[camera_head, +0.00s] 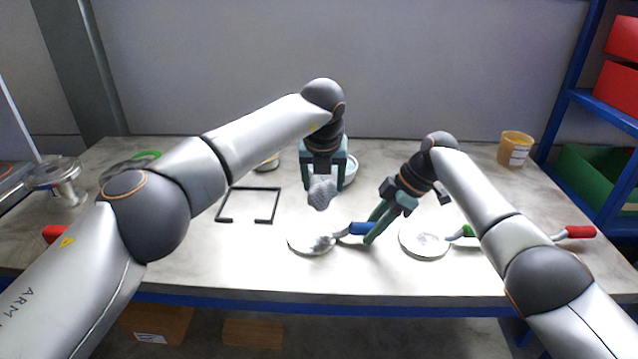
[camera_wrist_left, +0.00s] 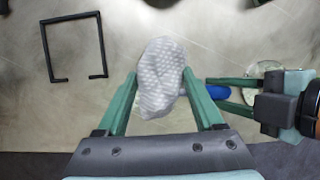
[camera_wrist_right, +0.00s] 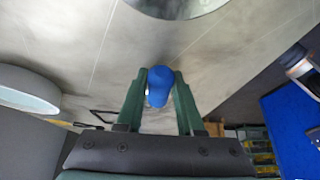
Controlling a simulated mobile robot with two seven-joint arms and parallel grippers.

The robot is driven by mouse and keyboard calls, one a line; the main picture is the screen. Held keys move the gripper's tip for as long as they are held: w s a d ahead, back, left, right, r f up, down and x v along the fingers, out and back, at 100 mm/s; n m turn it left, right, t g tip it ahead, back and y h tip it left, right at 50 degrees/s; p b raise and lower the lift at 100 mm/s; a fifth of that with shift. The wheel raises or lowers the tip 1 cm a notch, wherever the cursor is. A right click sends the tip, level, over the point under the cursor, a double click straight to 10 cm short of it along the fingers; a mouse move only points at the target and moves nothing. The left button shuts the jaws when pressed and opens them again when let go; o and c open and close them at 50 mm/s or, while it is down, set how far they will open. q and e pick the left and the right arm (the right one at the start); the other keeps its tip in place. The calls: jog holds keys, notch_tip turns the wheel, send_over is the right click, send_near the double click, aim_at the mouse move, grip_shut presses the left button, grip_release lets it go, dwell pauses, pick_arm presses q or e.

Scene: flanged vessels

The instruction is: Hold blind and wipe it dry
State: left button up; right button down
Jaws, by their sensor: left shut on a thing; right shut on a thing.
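A round, shiny metal blind (camera_head: 310,244) with a blue handle (camera_head: 358,228) is near the front middle of the table. My right gripper (camera_head: 372,230) is shut on the blue handle, whose rounded blue end (camera_wrist_right: 158,84) shows between the fingers in the right wrist view. I cannot tell whether the blind touches the table. My left gripper (camera_head: 322,182) points down and is shut on a crumpled grey dotted cloth (camera_head: 322,194), also seen in the left wrist view (camera_wrist_left: 162,72). The cloth hangs above and behind the blind, apparently apart from it.
Another metal disc (camera_head: 424,242) with a green handle (camera_head: 467,231) lies to the right. A red handle (camera_head: 580,232) is farther right. A black open frame (camera_head: 248,188) lies left of centre. A flanged vessel (camera_head: 60,185) stands far left, an orange tub (camera_head: 514,149) back right.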

aim_at(301, 223)
pick_arm(q)
jog(key=shift+s+f, duration=0.1)
jog(key=shift+f, duration=3.8)
jog(key=shift+s+a, duration=0.25)
jog(key=shift+s, duration=1.15)
jog(key=shift+s+a, duration=0.2)
jog(key=shift+s, duration=1.2)
jog(key=shift+w+a, duration=0.15)
jog(key=shift+w, duration=1.25)
jog(key=shift+w+a, duration=0.15)
jog(key=shift+w, duration=1.3)
jog(key=shift+s+a, duration=0.15)
jog(key=shift+s, duration=0.75)
jog(key=shift+s+a, duration=0.2)
jog(key=shift+s, duration=0.7)
jog(key=shift+s+a, duration=0.15)
jog(key=shift+s, duration=0.75)
jog(key=shift+w+a, duration=0.2)
jog(key=shift+w, duration=1.2)
jog(key=shift+w+a, duration=0.15)
jog(key=shift+w, duration=1.2)
jog(key=shift+s+a, duration=0.2)
jog(key=shift+s, duration=1.25)
jog(key=shift+s+a, duration=0.2)
jog(key=shift+s, duration=1.2)
jog(key=shift+w+a, duration=0.2)
jog(key=shift+w, duration=1.25)
jog(key=shift+w+a, duration=0.2)
jog(key=shift+w, duration=1.25)
jog(key=shift+r, duration=4.05)
